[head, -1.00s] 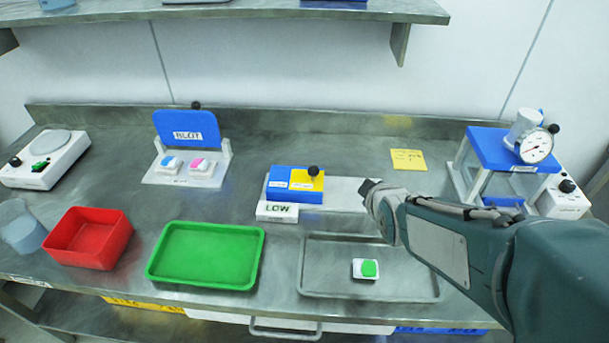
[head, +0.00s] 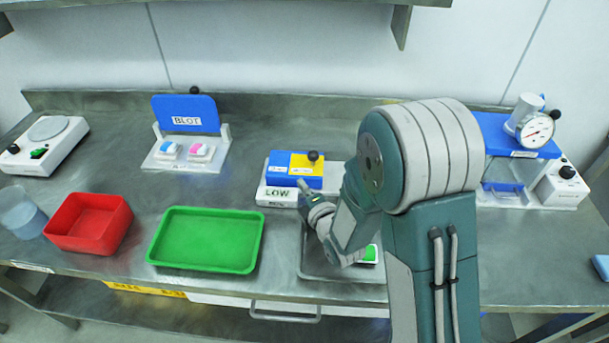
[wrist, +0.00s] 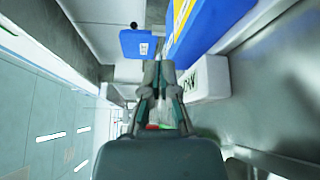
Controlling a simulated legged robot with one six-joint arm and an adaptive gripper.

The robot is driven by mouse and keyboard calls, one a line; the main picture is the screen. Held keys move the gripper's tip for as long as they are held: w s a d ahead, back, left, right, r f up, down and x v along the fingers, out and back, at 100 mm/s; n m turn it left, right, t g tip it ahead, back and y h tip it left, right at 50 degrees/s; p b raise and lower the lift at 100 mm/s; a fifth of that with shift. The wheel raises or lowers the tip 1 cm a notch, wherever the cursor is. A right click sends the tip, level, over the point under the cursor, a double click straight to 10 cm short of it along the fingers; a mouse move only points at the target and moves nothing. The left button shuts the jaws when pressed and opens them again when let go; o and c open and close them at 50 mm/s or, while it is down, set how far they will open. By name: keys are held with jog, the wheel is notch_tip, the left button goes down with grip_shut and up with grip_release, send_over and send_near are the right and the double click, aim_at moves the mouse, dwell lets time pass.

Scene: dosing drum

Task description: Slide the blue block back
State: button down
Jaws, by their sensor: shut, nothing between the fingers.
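The blue block (head: 280,168) sits on a pale slide base with a LOW label (head: 277,197) on its front. Its right part has a yellow top (head: 303,162) with a black knob (head: 313,156). My gripper (head: 302,187) is shut and empty, with its tips close to the block's front face near its right end. In the wrist view the shut fingertips (wrist: 158,66) are beside the blue block (wrist: 205,25). I cannot tell whether they touch it. My arm hides the right part of the slide base.
A metal tray (head: 309,262) holding a white-and-green piece (head: 371,254) lies under my arm. A green tray (head: 205,240) and a red bin (head: 88,222) are to the left. The BLOT stand (head: 186,113) is behind. A blue-topped gauge stand (head: 508,133) is at right.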

aim_at(304, 169)
jog(key=x, duration=0.8)
jog(key=d, duration=0.1)
jog(key=w+d, duration=0.1)
jog(key=shift+w+d+r, duration=0.1)
jog(key=shift+d+r, duration=0.35)
jog(key=shift+d, duration=0.35)
jog(key=d, duration=1.5)
jog(key=shift+d, duration=0.4)
jog(key=shift+w+a, duration=0.1)
